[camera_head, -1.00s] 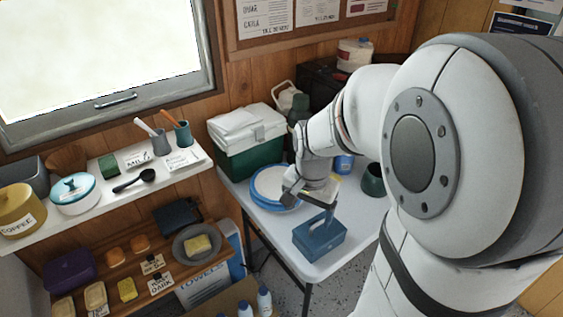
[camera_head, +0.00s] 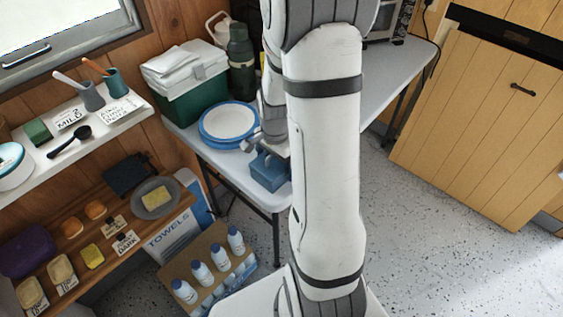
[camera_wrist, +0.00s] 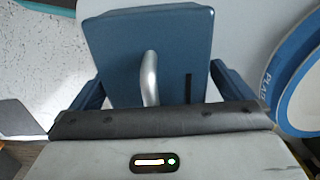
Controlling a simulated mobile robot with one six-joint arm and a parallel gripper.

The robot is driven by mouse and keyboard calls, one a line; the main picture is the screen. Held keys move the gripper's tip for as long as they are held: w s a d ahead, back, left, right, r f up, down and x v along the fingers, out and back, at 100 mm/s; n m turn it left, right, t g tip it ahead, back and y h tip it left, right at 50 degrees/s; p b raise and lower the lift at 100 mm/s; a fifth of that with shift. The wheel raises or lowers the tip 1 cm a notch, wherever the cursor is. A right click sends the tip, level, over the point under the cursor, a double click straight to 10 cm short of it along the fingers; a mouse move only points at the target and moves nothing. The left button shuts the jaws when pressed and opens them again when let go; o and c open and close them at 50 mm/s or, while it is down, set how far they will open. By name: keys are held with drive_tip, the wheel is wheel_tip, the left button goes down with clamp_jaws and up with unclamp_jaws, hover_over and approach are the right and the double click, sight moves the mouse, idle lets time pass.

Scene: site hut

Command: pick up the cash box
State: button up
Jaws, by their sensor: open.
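The cash box (camera_head: 268,174) is a blue box with a curved silver handle on its lid. It sits on the grey-white table (camera_head: 245,183), near the front edge and the blue-rimmed plates. My arm hides its right part in the head view. In the wrist view the box (camera_wrist: 120,50) fills the upper middle, its handle running down the centre. My gripper (camera_wrist: 160,88) is open over it, with one dark blue finger at each side of the box. I cannot tell whether the fingers touch it. The gripper's lower end is mostly hidden in the head view.
The plates (camera_head: 205,133) stand close beside the box. A green cool box (camera_head: 195,103) and a dark green flask (camera_head: 241,60) stand behind. Shelves with food (camera_head: 50,262) and a crate of bottles (camera_head: 166,274) are to the left. The speckled floor (camera_head: 430,240) is open at right.

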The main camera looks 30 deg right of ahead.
drive_tip(key=shift+f, duration=0.15)
drive_tip(key=c, duration=1.3)
